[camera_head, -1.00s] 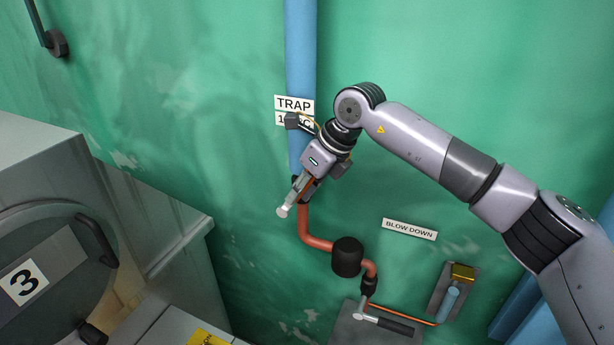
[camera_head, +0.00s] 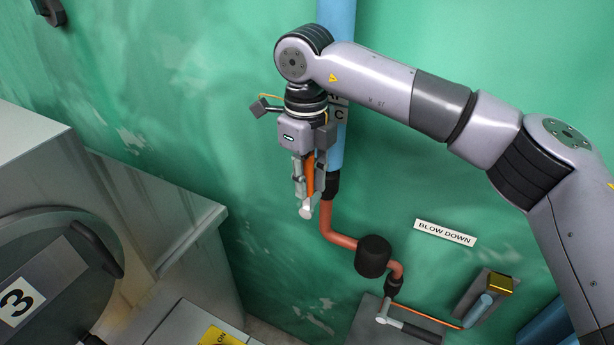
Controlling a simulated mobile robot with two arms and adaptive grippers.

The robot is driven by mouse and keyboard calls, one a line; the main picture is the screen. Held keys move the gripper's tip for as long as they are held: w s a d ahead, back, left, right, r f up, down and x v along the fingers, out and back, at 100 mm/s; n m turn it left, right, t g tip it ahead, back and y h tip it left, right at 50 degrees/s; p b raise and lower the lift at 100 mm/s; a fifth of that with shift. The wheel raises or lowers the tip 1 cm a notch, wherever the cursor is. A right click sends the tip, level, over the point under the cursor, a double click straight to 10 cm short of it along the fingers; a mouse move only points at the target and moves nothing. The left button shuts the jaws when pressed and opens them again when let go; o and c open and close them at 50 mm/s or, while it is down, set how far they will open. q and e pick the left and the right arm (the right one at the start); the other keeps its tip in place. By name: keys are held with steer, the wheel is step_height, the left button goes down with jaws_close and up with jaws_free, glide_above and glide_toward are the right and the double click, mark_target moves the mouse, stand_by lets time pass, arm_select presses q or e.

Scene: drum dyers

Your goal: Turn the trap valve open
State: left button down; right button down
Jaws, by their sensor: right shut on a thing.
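The trap valve's lever has an orange handle (camera_head: 310,174) and a pale round hub (camera_head: 306,210). It sits beside the black fitting (camera_head: 332,187) between the blue pipe (camera_head: 334,150) and the red-brown pipe (camera_head: 330,219). My right gripper (camera_head: 307,188) points down and is shut on the orange handle. The lever stands nearly upright in the picture, just left of the blue pipe. The trap label (camera_head: 339,115) is mostly hidden behind my right arm. My left gripper is not in view.
A black cylinder (camera_head: 373,256) sits on the red-brown pipe. Below is another valve lever (camera_head: 410,328), with a "BLOW DOWN" sign (camera_head: 445,233) above. A grey machine marked 3 (camera_head: 190,205) stands at left. Open room lies between it and the pipe.

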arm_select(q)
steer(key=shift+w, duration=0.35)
arm_select(e)
steer(key=c, duration=1.4)
jaws_free()
steer(key=shift+w+a, duration=0.1)
steer(key=shift+c, duration=0.2)
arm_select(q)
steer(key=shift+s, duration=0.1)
arm_select(e)
step_height(320, 180, up, 12)
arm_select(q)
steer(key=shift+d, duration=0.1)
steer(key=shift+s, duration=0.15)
arm_select(e)
steer(key=shift+f, duration=0.1)
